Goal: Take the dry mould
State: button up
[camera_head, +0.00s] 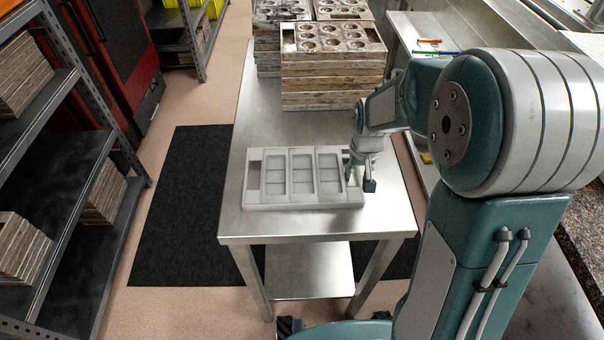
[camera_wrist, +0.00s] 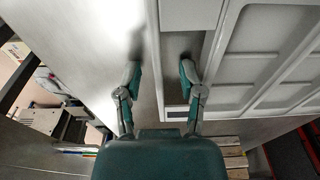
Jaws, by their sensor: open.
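A pale grey mould (camera_head: 285,200) with several rectangular compartments lies flat on the steel table (camera_head: 240,222), near its front edge. My gripper (camera_head: 358,178) is at the mould's right end, pointing down. In the wrist view my gripper (camera_wrist: 159,75) is open, its two fingers apart. The mould (camera_wrist: 265,40) fills the right of that view. Its end rim runs between the fingers: the left finger is outside the mould, the right one over or in the end slot. I cannot tell whether either finger touches it. My arm hides part of the mould's right end in the head view.
Brown stacked moulds (camera_head: 332,78) with round cups stand at the back of the table. A steel counter (camera_head: 408,38) with pens stands at the back right. Dark shelving (camera_head: 75,178) holding more stacks is on the left. A black mat (camera_head: 185,195) covers floor beside the table.

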grip_shut()
jog(key=shift+r, duration=0.1)
jog(key=shift+w+r, duration=0.1)
jog(key=shift+r, duration=0.45)
jog(key=s+d+r, duration=0.2)
jog(key=s+r, duration=1.2)
jog(key=r, duration=0.1)
jog(key=shift+r, duration=0.4)
jog(key=shift+d, duration=0.1)
